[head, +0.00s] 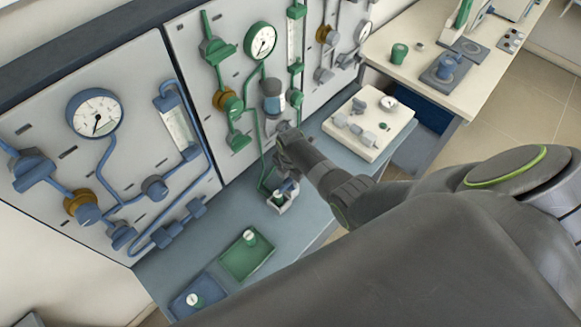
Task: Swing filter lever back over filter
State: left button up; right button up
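My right arm comes in from the right. Its gripper (283,132) is just below the filter, close to the panel. The fingers are small and dark and partly hidden, so I cannot tell if they are open or shut, or if they touch anything. I cannot make out the filter lever clearly; the gripper may cover it. My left gripper is not in view.
A small white holder (282,203) stands on the bench below my gripper. A green tray (237,270) and a blue tray (181,307) lie nearer the front. A white block with fittings (355,145) is on the right. A panel with blue piping (45,115) is on the left.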

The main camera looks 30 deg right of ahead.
aim_at(291, 180)
jog(key=shift+r, duration=0.85)
notch_tip(291, 180, up, 16)
jog(key=b, duration=0.1)
jog(key=shift+f+b, duration=0.2)
jog(key=shift+b, duration=0.2)
